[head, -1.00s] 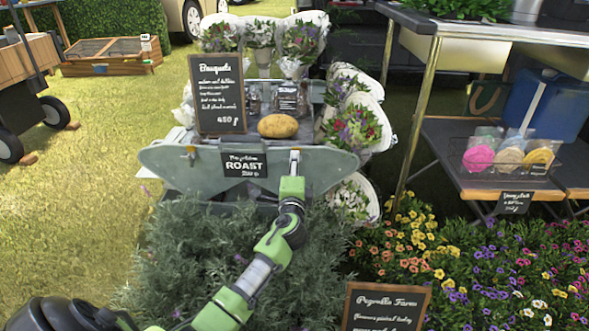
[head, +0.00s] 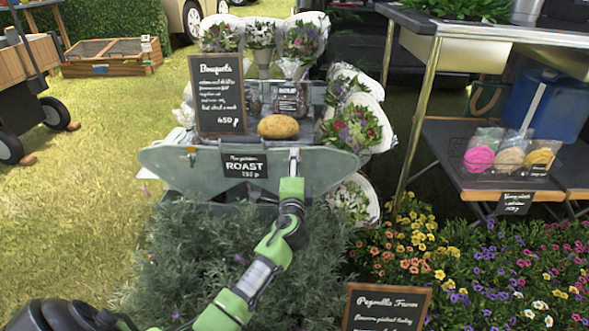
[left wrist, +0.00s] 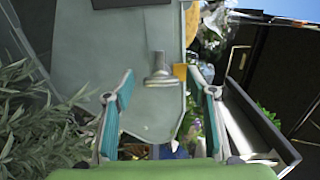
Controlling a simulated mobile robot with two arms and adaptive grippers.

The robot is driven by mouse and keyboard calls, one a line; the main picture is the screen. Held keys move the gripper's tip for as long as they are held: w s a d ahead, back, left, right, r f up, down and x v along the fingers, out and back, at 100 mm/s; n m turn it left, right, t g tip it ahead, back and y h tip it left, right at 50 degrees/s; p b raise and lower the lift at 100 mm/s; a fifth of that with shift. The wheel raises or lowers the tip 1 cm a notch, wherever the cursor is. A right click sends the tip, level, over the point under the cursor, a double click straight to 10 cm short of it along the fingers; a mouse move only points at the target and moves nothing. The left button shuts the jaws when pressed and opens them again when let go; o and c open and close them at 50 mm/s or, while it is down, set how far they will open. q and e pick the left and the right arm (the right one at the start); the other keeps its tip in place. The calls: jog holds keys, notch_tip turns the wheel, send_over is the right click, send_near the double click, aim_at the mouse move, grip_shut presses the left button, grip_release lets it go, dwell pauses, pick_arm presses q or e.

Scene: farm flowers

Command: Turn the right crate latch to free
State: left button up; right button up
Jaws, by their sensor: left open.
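The grey-green crate panel (head: 330,166) has a latch at each end of its front. The left latch (head: 191,153) is a small metal piece, clear of my arm. The right latch (left wrist: 160,72) shows in the left wrist view as a metal stem with a crosswise bar at its lower end. My left gripper (left wrist: 160,78) is open, with one teal-padded finger on each side of this latch and visible gaps between. I cannot tell how deep the fingers reach. In the head view my left gripper (head: 294,165) partly covers the right latch. My right gripper is not in view.
A ROAST sign (head: 244,166) hangs on the panel left of my gripper. A potato (head: 278,127) and a Bouquets board (head: 217,95) stand above. Wrapped bouquets (head: 355,130) crowd the right side. Grey-green bushes (head: 190,250) fill the space below my arm.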

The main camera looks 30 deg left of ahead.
pick_arm(q)
jog(key=v, duration=1.2)
